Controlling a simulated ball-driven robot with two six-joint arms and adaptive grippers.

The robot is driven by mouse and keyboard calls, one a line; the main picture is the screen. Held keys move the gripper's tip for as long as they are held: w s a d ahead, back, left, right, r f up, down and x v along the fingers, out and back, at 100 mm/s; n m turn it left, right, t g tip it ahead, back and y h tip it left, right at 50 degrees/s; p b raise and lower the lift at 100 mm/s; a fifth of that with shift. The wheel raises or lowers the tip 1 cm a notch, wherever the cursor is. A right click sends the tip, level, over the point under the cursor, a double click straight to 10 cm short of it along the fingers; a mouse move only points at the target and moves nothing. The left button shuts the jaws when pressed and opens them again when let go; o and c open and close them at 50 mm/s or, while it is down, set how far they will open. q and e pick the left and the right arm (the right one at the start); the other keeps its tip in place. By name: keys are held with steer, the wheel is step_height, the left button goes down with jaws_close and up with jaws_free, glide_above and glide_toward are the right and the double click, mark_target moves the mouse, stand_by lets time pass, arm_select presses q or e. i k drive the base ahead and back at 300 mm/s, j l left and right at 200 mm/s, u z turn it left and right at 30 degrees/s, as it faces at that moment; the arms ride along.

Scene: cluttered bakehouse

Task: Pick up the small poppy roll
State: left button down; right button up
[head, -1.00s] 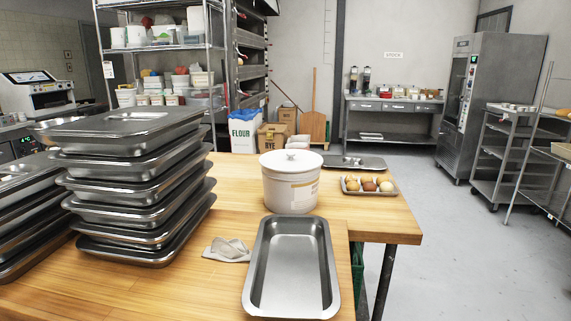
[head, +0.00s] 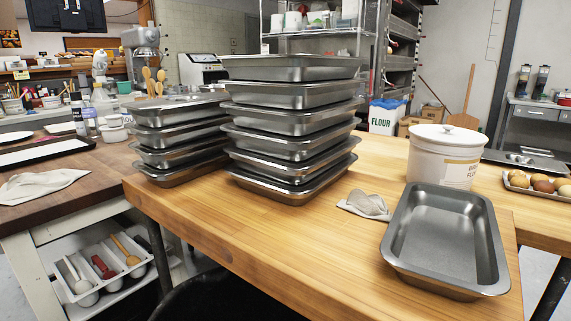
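The tray stands on the wooden table, behind and to the right of the white lidded bin (head: 444,157). Neither of my grippers shows in the view.
An empty steel pan (head: 445,235) lies on the table's near right, with a crumpled cloth (head: 366,204) beside it. Tall stacks of steel pans (head: 292,121) (head: 181,137) stand further left. The table's front middle (head: 290,235) is bare. A darker counter (head: 90,185) is on the left.

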mark_target(520, 182)
steer(key=z, duration=1.35)
steer(key=u, duration=0.4)
steer(key=i+l+u, duration=0.1)
steer(key=u, duration=0.3)
steer(key=l+u, duration=0.15)
steer(key=u, duration=0.2)
steer(key=l+u, duration=0.1)
steer(key=u, duration=0.3)
steer(key=l+u, duration=0.2)
steer(key=l, duration=0.25)
steer(key=l+u, duration=0.25)
steer(key=l, duration=0.2)
steer(key=l+u, duration=0.2)
steer(key=l, duration=0.25)
steer(key=k+l+u, duration=0.1)
steer(key=l+u, duration=0.15)
steer(key=l, duration=0.2)
steer(key=k+l+u, duration=0.2)
steer(key=l, duration=0.25)
steer(key=l+u, duration=0.25)
steer(key=l, duration=0.2)
steer(key=k+j, duration=0.05)
